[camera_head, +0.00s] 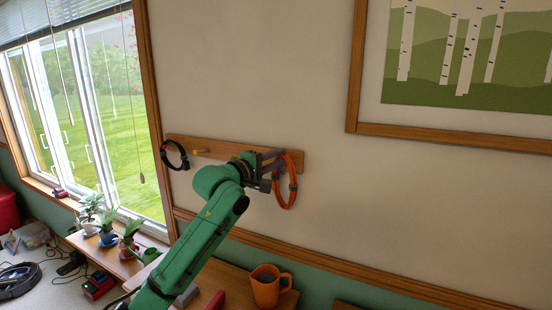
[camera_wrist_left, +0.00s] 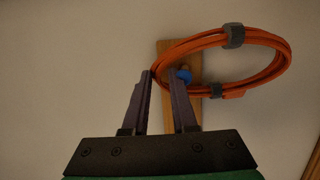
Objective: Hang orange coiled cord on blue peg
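The orange coiled cord (camera_head: 290,192) hangs as a loop at the right end of the wooden peg rail (camera_head: 222,149). In the left wrist view the cord (camera_wrist_left: 272,50) has dark ties, and the blue peg (camera_wrist_left: 184,75) shows inside the near end of its loop. The cord appears to be around the peg; contact is not clear. My left gripper (camera_head: 274,160) is at the rail beside the cord. In the wrist view its fingers (camera_wrist_left: 161,80) stand apart, with the loop's end at their tips. In the head view the blue peg is hard to make out.
A black coiled cord (camera_head: 174,156) hangs at the rail's left end, near a yellow peg (camera_head: 200,151). An orange pitcher (camera_head: 266,288) stands below on a wooden surface. A framed picture (camera_head: 470,60) hangs at the upper right. Bare wall lies right of the rail.

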